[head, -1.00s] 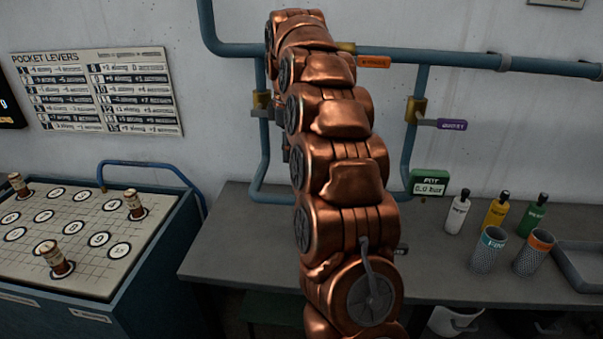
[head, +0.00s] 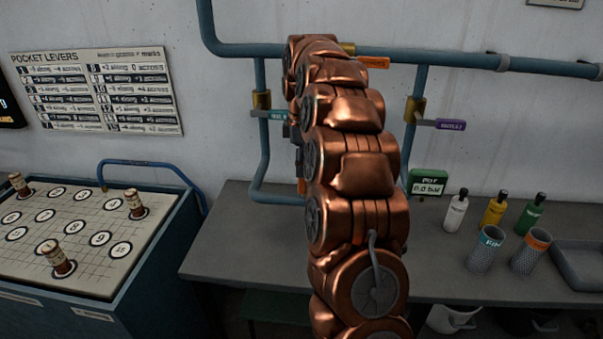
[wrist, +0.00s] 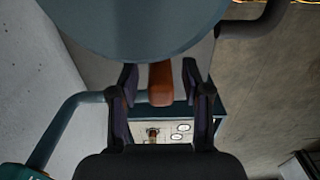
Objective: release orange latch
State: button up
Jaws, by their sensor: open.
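In the wrist view an orange-brown bar (wrist: 160,86), which looks like the orange latch, hangs down below a large dark teal round body (wrist: 135,22). My gripper (wrist: 159,79) is open, with one dark finger on each side of the bar. Gaps show between the bar and both fingers. In the head view my copper arm hides the gripper and most of what is behind it. A small orange piece (head: 302,186) shows at the arm's left edge; I cannot tell if it is the same latch.
A green gauge (head: 428,182) reads 0.0 bar. Bottles, two mesh cups and a tray (head: 580,262) stand on the right of the bench (head: 225,240). A pegged board (head: 85,235) is left.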

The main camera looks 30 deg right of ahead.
jog(key=shift+f+p, duration=0.45)
jog(key=shift+f, duration=1.35)
grip_shut()
